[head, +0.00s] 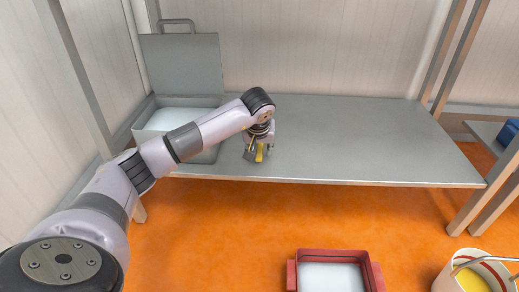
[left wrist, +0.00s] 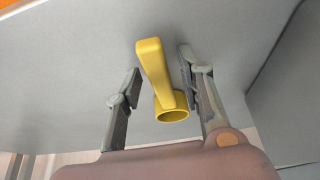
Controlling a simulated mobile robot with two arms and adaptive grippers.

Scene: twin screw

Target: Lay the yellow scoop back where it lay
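The yellow scoop (head: 259,154) is at the front part of the grey table, below my left gripper (head: 257,149). In the left wrist view the scoop (left wrist: 155,72) shows its handle and round cup between the two fingers of my left gripper (left wrist: 160,82). The fingers are spread apart. The right-hand finger is close to the handle, and a clear gap shows on the left side. The scoop appears to rest on the table top; contact is hard to tell. My right gripper is not in view.
A grey bin (head: 211,154) with its lid (head: 181,63) raised and white contents stands at the table's left. The grey table (head: 370,145) is clear to the right. Below are a red-rimmed tray (head: 376,272) and a pale bucket (head: 443,281) with yellow contents.

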